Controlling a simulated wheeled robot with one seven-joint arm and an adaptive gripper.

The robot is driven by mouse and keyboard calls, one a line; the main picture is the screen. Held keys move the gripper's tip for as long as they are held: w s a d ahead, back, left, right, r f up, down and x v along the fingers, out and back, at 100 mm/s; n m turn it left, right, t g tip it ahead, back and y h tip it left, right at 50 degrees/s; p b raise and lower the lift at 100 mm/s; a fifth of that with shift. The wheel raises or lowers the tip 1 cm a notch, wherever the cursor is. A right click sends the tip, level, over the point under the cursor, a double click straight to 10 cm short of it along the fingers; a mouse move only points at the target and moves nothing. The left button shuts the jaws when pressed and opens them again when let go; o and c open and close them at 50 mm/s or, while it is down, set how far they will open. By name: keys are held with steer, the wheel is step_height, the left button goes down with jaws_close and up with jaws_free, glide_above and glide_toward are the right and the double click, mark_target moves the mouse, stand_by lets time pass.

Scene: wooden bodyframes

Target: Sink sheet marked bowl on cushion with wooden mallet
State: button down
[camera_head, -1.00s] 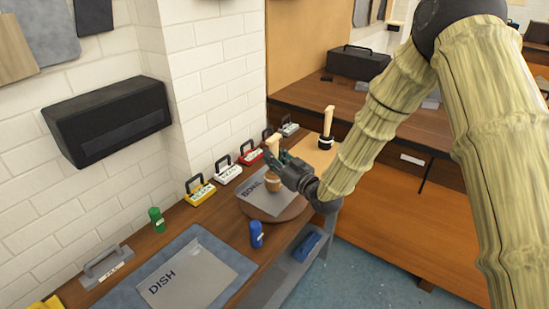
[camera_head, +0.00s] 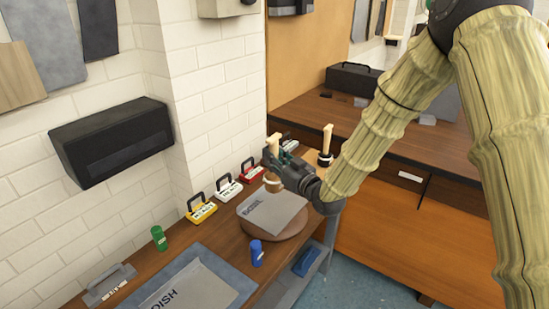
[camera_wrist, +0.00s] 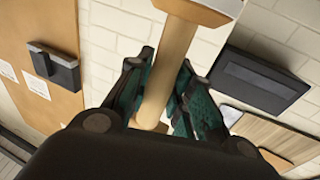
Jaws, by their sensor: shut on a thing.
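My gripper (camera_head: 284,164) is shut on the wooden mallet, with its fingers around the pale handle (camera_wrist: 168,70). The mallet is roughly upright, and its tan round head (camera_head: 272,184) is at the bottom, above the far part of the grey sheet marked BOWL (camera_head: 275,212). The head appears apart from the sheet. The sheet lies on a round brown cushion (camera_head: 262,229) on the bench. Any hollow in the sheet is too small to tell. In the wrist view, green fingers flank the handle.
A second mallet with a black head (camera_head: 325,158) stands behind my gripper. A blue canister (camera_head: 257,252) is close to the cushion's front, and a green one (camera_head: 159,238) is farther left. A DISH sheet (camera_head: 185,292) lies in front. Several handled blocks line the wall, including a yellow one (camera_head: 201,210).

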steer(key=s+r, duration=0.2)
steer(key=s, duration=0.6)
steer(key=shift+s, duration=0.4)
